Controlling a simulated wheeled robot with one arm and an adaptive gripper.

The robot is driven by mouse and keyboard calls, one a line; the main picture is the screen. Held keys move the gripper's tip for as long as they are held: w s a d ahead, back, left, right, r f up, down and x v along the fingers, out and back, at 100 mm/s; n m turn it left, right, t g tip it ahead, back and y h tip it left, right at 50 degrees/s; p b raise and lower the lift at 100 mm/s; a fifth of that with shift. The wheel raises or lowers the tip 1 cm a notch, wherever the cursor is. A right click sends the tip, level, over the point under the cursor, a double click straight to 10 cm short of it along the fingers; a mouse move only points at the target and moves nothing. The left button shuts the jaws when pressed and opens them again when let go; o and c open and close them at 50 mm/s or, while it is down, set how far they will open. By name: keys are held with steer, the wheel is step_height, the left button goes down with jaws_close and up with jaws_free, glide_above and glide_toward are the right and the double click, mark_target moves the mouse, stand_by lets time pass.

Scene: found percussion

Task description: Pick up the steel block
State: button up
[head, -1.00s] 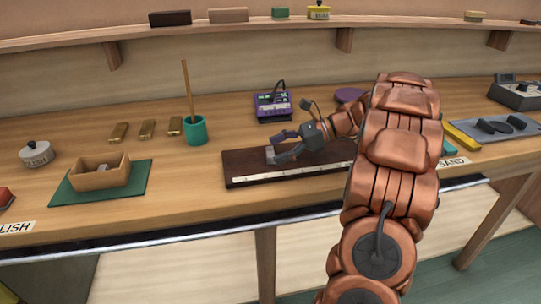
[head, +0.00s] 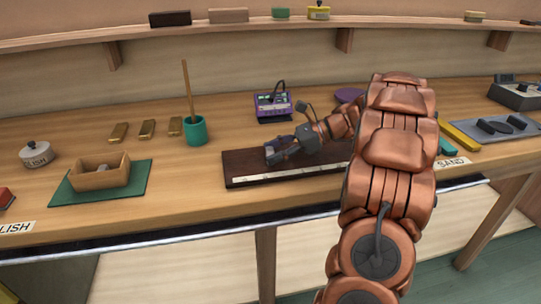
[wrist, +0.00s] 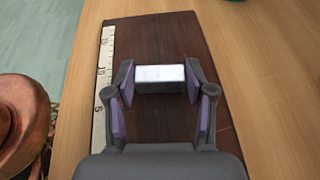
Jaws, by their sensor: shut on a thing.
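The steel block (wrist: 160,78) is a small, bright silver-white block over the dark brown board (wrist: 160,30). In the wrist view my gripper (wrist: 160,82) has one finger pad against each end of the block. In the head view my gripper (head: 271,154) is low over the left part of the board (head: 242,164), with the block (head: 269,149) mostly hidden between its fingers. I cannot tell whether the block is still touching the board. A pale ruler strip (wrist: 104,90) runs along the board's edge.
A teal cup (head: 195,132) with a wooden stick stands left of the board. A purple device (head: 272,106) sits behind it. A wooden box (head: 100,174) on a green mat and several brass bars (head: 147,129) lie farther left. Bare bench lies between.

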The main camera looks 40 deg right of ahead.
steer(key=shift+c, duration=0.8)
steer(key=shift+r, duration=1.75)
steer(key=s+a+r, duration=0.1)
steer(key=s+a, duration=0.9)
steer(key=s, duration=0.2)
steer(key=shift+s+r, duration=0.2)
steer(key=shift+r, duration=0.1)
